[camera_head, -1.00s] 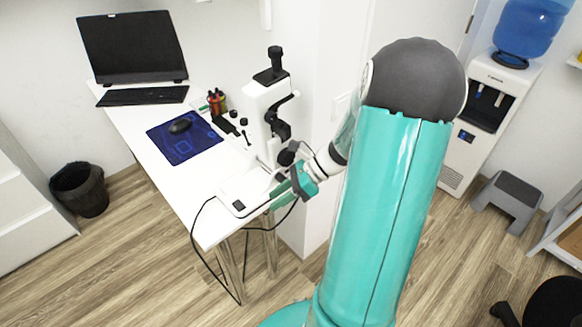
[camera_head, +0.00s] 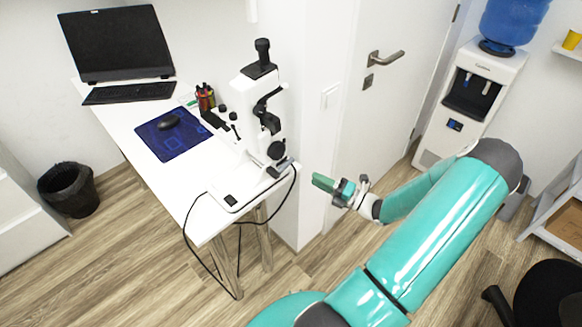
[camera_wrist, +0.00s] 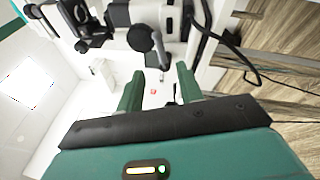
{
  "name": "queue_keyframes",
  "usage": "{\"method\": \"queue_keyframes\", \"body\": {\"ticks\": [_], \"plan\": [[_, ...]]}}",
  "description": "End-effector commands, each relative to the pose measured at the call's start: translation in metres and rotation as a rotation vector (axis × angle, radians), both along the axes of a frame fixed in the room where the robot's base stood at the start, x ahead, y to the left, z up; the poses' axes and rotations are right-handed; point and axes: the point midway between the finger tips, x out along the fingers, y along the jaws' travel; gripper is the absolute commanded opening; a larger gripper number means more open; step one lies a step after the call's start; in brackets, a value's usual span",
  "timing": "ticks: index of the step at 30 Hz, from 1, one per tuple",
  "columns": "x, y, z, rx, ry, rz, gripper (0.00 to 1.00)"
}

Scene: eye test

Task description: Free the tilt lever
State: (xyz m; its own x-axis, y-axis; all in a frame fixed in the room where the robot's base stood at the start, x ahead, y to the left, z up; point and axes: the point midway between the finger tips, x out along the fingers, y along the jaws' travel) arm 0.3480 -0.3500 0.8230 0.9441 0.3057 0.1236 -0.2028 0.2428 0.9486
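The white and black eye-test instrument (camera_head: 250,108) stands upright at the right end of the desk. It has black knobs and arms on its right side, including a round dark knob (camera_head: 277,150). In the wrist view, a dark knob (camera_wrist: 141,38) with a short stem shows near the top, just beyond the fingers; I cannot tell whether this is the tilt lever. My gripper (camera_head: 324,183) is to the right of the instrument, apart from it. In the wrist view, my gripper's (camera_wrist: 158,88) two green fingers are spread with nothing held between them.
The white desk (camera_head: 190,180) holds a monitor (camera_head: 117,43), keyboard (camera_head: 130,92), mouse pad (camera_head: 160,147) with a mouse, and a pen cup (camera_head: 205,98). A black cable (camera_head: 192,240) hangs off the desk. A water cooler (camera_head: 470,100) stands back right.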

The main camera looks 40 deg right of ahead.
Motion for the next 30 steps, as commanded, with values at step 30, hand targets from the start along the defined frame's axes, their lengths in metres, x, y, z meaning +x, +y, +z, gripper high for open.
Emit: {"method": "queue_keyframes", "body": {"ticks": [30], "plan": [[0.098,0.032,0.012,-0.003,0.002,0.001,0.19]]}}
